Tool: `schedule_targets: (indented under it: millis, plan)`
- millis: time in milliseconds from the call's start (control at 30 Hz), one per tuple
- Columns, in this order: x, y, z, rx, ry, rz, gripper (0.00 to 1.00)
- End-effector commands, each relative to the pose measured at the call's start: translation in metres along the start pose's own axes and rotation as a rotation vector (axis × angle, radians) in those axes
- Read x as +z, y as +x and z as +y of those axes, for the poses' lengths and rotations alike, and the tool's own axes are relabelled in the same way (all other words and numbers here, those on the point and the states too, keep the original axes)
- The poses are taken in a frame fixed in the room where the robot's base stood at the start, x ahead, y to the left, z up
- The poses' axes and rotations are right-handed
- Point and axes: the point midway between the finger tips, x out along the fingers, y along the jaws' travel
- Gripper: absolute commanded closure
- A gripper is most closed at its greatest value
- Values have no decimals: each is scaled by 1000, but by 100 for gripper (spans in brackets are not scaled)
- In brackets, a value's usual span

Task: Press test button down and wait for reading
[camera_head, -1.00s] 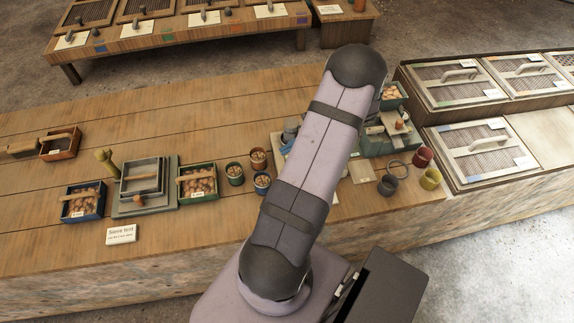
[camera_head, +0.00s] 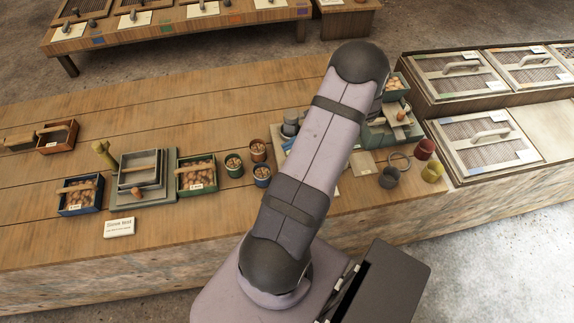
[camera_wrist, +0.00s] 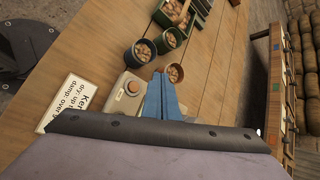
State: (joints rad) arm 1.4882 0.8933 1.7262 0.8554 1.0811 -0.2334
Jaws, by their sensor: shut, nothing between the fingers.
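In the wrist view, a pale meter box with a round orange button (camera_wrist: 133,88) on its top sits on the wooden table. My gripper (camera_wrist: 161,78) shows blue fingers that are shut and empty, just right of the button in the picture. I cannot tell whether the fingers touch the box; the button itself is uncovered. A white printed card (camera_wrist: 68,101) lies left of the box, its text turned and partly cut off by my wrist. No reading can be made out. In the head view my arm covers the meter area and the fingers.
A blue cup (camera_wrist: 140,53), a green cup (camera_wrist: 166,41) and a brown cup (camera_wrist: 174,73) of kernels stand close beyond the box. In the head view, a sieve stand (camera_head: 168,191) is further left, and a red cup (camera_head: 425,148) is at right.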

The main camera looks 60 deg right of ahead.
Motion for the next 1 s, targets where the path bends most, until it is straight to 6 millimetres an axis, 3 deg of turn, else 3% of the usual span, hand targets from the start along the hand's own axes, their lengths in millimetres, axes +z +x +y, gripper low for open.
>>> schedule_targets:
  millis: [433, 1000]
  plan:
    - [-28, 37, 27, 0, 0, 1, 100]
    - [-31, 42, 30, 0, 0, 1, 100]
